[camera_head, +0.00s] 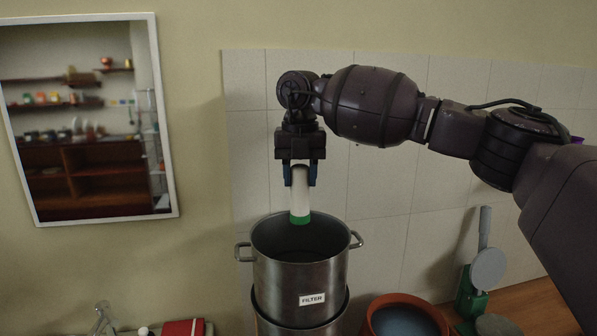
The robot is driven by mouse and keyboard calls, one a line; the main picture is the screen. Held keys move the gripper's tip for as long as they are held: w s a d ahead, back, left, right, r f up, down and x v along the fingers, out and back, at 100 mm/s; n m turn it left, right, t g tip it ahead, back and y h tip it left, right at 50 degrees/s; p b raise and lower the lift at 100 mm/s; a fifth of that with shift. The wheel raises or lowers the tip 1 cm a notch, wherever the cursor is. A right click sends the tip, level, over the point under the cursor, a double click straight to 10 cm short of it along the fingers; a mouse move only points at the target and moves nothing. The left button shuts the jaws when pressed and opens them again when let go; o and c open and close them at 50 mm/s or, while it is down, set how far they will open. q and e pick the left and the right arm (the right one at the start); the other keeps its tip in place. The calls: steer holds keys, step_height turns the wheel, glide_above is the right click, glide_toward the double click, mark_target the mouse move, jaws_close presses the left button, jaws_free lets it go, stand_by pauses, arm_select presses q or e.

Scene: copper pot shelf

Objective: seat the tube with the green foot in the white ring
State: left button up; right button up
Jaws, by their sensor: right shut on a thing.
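A white tube (300,190) with a green foot (300,218) hangs upright, foot down, over a steel pot. My right gripper (300,177) is shut on the upper part of the tube, with a blue finger on each side. The green foot shows in front of the dark inside of the pot, near its far rim; I cannot tell whether it is above or just inside the opening. The white ring is not visible; the inside of the pot is dark. My left gripper is not in view.
The steel pot (300,275), labelled FILTER, has two side handles and sits on another steel pot (322,326). A terracotta pot (437,314) and a green scale (466,293) stand at right. A tiled wall (395,195) is behind.

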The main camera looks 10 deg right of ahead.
mark_target(300, 205)
steer(key=shift+s+f, duration=0.15)
steer(key=shift+s, duration=0.05)
steer(key=shift+f, duration=0.25)
steer(key=shift+w+f, duration=0.15)
steer(key=shift+f, duration=0.65)
steer(key=shift+f+b, duration=0.95)
steer(key=shift+f, duration=1.15)
arm_select(q)
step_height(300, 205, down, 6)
steer(key=b, duration=0.6)
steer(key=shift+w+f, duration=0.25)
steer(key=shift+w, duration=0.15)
arm_select(e)
step_height(300, 205, down, 12)
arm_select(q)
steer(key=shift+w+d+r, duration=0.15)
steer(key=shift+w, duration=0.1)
arm_select(e)
steer(key=shift+f, duration=0.15)
steer(key=shift+f, duration=0.3)
